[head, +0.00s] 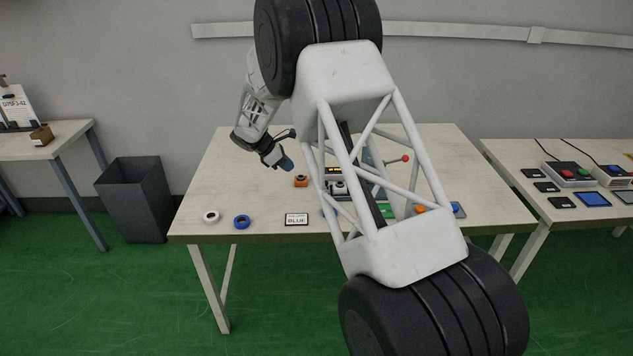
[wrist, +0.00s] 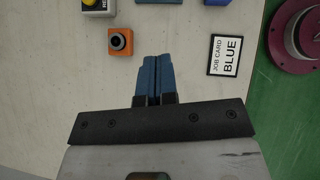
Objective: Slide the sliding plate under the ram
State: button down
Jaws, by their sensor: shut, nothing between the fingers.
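My gripper (head: 287,164) is shut and empty, above the worktable on its left half. In the wrist view its blue fingers (wrist: 158,62) lie together over bare tabletop. A lever with a red ball (head: 405,159) shows at the back of the table, beside blue-grey machine parts. My arm link covers much of this machine. I cannot make out the sliding plate or the ram. An orange block with a dark round top (head: 300,181) stands near my gripper, and it also shows in the wrist view (wrist: 121,42), ahead and left of the fingers.
An orange button (head: 420,209) is at front right. A dark bin (head: 137,198) stands left.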

jog(key=shift+d+f, duration=0.1)
jog(key=x, duration=1)
jog(key=shift+w+d+f, duration=0.15)
jog(key=shift+d, duration=0.85)
jog(key=shift+w+d+f, duration=0.15)
jog(key=shift+w+d, duration=0.05)
jog(key=shift+d, duration=0.6)
jog(key=d, duration=1.2)
jog(key=shift+d, duration=0.1)
